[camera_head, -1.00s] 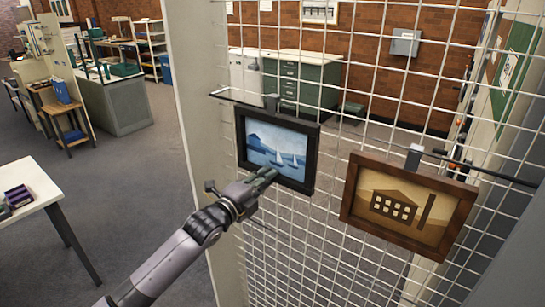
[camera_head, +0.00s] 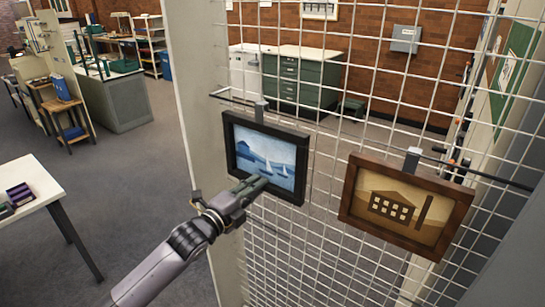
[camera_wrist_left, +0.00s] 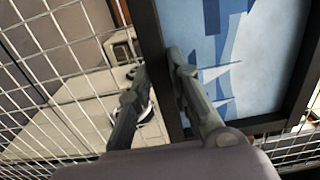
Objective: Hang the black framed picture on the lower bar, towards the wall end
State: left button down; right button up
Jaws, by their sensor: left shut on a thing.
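The black framed picture (camera_head: 284,166), showing white sailboats on blue water, is upright against the wire mesh screen in the head view. My left gripper (camera_head: 258,186) is shut on its frame at the lower left. In the left wrist view, the gripper's fingers (camera_wrist_left: 155,64) are on either side of the picture's dark frame edge (camera_wrist_left: 153,45). My right gripper is not in view.
A brown framed picture of a building (camera_head: 432,223) hangs from the same bar to the right, with a narrow gap between the frames. The white mesh screen (camera_head: 300,255) stands behind both. A white table (camera_head: 38,188) is at the left.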

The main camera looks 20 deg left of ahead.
pick_arm(q)
jog(key=shift+r+p+v, duration=0.15)
jog(key=shift+p+v, duration=0.15)
jog(key=shift+v, duration=0.85)
jog(key=shift+r+p+v, duration=0.1)
jog(key=shift+p+v, duration=0.2)
jog(key=shift+v, duration=0.8)
jog(key=shift+f, duration=0.1)
